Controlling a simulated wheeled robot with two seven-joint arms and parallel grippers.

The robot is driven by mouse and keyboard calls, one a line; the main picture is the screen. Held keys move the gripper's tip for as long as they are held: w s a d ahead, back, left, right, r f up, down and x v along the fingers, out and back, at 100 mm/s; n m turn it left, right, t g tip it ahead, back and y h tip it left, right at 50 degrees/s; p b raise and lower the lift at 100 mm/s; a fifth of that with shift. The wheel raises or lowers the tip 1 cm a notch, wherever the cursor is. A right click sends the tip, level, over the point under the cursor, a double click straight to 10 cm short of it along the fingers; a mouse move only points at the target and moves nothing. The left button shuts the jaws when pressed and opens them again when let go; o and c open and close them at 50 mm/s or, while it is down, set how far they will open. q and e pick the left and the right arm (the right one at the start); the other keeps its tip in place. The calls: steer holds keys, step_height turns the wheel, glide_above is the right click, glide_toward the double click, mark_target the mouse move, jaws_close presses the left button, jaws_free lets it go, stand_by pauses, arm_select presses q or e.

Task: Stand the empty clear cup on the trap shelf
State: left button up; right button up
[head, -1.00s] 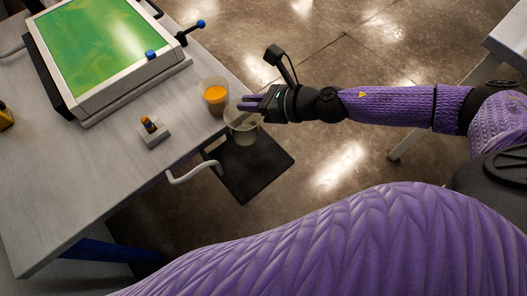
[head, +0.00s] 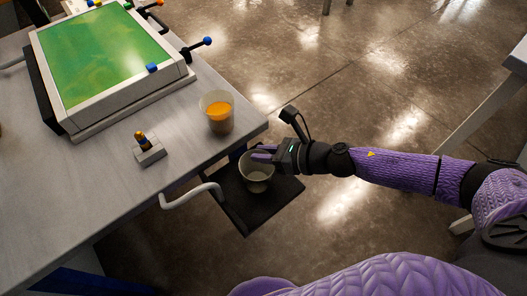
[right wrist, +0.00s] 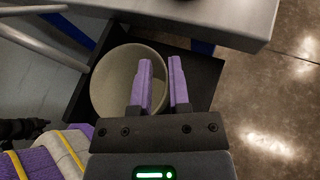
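The empty clear cup (head: 257,176) is upright over the dark trap shelf (head: 242,220), which sits low beside the bench. I cannot tell whether its base touches the shelf. My right gripper (head: 264,152) is at the cup's rim and appears shut on its wall. In the right wrist view, the gripper (right wrist: 162,80) has one finger inside the mouth of the cup (right wrist: 108,85) and one outside. The shelf (right wrist: 203,82) shows around the cup there. My left gripper is not in view.
On the bench (head: 80,205), a cup with orange liquid (head: 219,113) stands near the corner above the shelf. A small block holder (head: 150,153) and a green-faced framed tray (head: 103,60) are farther left. A pale bent pipe (head: 188,196) runs beside the shelf.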

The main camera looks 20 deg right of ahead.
steer(key=o, duration=0.4)
steer(key=shift+c, duration=0.2)
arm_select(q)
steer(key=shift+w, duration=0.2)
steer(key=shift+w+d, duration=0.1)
arm_select(e)
steer(key=shift+r, duration=0.2)
arm_select(q)
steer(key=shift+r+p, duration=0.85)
steer(key=shift+p, duration=0.05)
arm_select(e)
steer(key=v, duration=1.2)
